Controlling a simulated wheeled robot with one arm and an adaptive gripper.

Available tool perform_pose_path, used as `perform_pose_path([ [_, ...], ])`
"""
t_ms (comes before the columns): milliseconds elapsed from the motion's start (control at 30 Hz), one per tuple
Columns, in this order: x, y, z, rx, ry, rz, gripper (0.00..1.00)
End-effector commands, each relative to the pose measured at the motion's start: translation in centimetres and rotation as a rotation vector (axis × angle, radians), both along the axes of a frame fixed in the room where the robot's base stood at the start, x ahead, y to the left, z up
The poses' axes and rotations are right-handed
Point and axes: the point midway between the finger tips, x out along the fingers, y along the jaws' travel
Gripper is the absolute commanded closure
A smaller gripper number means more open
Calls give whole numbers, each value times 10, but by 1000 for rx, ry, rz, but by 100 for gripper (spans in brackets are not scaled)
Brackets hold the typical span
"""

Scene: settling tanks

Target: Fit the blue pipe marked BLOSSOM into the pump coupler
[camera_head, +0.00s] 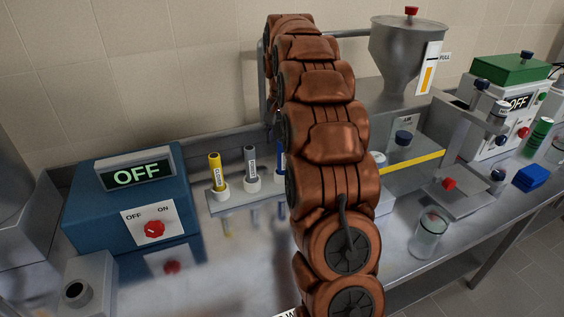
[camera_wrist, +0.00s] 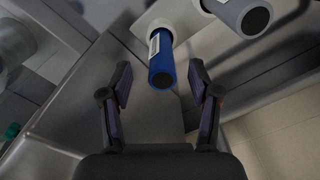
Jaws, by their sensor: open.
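The blue pipe (camera_head: 281,165) stands upright in a white holder at the right of a row of pipes, partly hidden by my arm in the head view. In the wrist view the blue pipe (camera_wrist: 162,68) shows its dark open end and a white label too small to read. My gripper (camera_wrist: 160,65) is open, its fingers on either side of the pipe's end in the picture; I cannot tell if they touch it. My arm hides the gripper in the head view. A grey block with a dark round opening (camera_head: 92,279), apparently the pump coupler, sits at front left.
A yellow pipe (camera_head: 215,172) and a grey pipe (camera_head: 250,165) stand left of the blue one. A blue box with an OFF display (camera_head: 120,205) is at left. A glass beaker (camera_head: 428,236) and a steel hopper (camera_head: 405,55) are at right. The front middle bench is clear.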

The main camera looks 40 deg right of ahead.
Motion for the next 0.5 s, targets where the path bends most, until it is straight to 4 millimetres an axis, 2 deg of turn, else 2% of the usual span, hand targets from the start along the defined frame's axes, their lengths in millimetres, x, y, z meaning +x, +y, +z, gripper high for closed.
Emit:
perform_pose_path([
  [133,3,-7,-4,0,0,-17,38],
  [500,4,-7,-28,-1,1,-18,38],
])
